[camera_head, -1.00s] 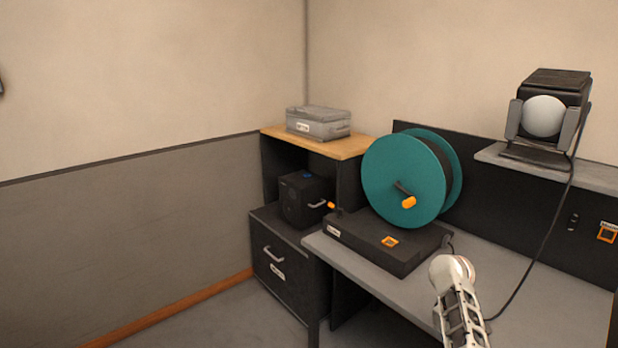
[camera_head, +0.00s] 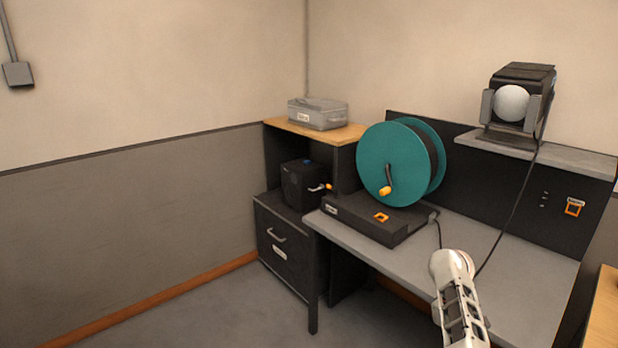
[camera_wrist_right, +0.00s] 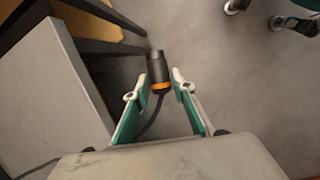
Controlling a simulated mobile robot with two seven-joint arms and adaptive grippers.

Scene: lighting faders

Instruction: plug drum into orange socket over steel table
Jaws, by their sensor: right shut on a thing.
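The teal cable drum (camera_head: 388,165) stands upright on a black base on the steel table (camera_head: 500,265). Its crank has an orange knob (camera_head: 384,192). An orange-framed socket (camera_head: 574,207) is on the dark panel over the table's right end. In the right wrist view my right gripper (camera_wrist_right: 160,88) is shut on a black plug with an orange ring (camera_wrist_right: 158,68). A black cable (camera_wrist_right: 152,118) trails from the plug back under the wrist. In the head view only part of my arm shows at lower right; the right fingers are hidden. My left gripper is out of view.
A lamp (camera_head: 512,104) stands on a grey shelf above the panel, with a cord hanging down. A grey box (camera_head: 318,113) sits on the wooden-topped cabinet at the left. A wooden surface (camera_head: 604,310) edges in at lower right. The floor at left is clear.

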